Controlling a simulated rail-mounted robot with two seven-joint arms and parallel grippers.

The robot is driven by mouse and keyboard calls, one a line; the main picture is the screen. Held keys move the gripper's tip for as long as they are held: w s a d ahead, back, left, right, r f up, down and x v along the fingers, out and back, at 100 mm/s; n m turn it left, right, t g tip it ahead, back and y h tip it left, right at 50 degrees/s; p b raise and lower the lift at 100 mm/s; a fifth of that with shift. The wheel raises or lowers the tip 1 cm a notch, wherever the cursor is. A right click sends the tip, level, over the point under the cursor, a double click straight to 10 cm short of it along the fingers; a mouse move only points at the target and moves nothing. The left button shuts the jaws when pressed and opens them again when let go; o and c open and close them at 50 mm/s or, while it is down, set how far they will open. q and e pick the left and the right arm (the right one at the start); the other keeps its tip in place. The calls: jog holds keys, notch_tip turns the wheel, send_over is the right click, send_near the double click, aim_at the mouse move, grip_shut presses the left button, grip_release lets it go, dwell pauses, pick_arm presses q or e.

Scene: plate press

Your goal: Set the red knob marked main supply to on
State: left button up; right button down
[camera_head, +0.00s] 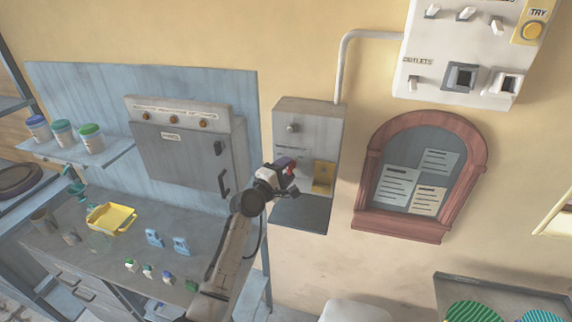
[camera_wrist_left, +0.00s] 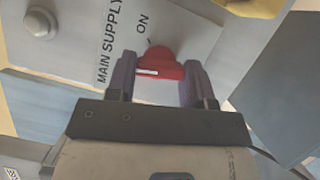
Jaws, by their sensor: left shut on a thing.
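The red main supply knob (camera_wrist_left: 162,63) sits on a pale panel in the left wrist view, between the two purple fingers of my left gripper (camera_wrist_left: 158,80). The fingers are shut on it from both sides. A white mark on the knob lies toward its left side, away from the short dark tick under the printed word ON. The words MAIN SUPPLY are printed left of the knob. In the head view my left gripper (camera_head: 286,170) is at the front of the grey wall box (camera_head: 310,125) and mostly hides the knob. My right gripper is not in view.
A round silver button (camera_wrist_left: 39,23) is on the same panel, and a yellow part (camera_head: 324,177) is close to the right of my gripper. A grey cabinet (camera_head: 185,150) stands left on the bench. A framed notice board (camera_head: 415,175) hangs to the right.

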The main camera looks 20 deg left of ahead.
pick_arm(q)
jog(key=m+g+p, duration=0.1)
jog(key=m+p, duration=0.2)
jog(key=m+g+y+p, duration=0.1)
jog(key=m+p, duration=0.2)
jog(key=p, duration=0.1)
jog(key=m+g+y+p, duration=0.1)
jog(key=m+p, duration=0.2)
jog(key=p, duration=0.1)
jog(key=shift+d+r+g, duration=0.1)
jog(key=shift+r+g, duration=0.2)
jog(key=shift+r, duration=0.05)
jog(key=shift+m, duration=0.3)
jog(key=o, duration=0.9)
jog(key=shift+f, duration=0.1)
jog(key=shift+b+v, duration=0.45)
jog(key=shift+v, duration=6.45)
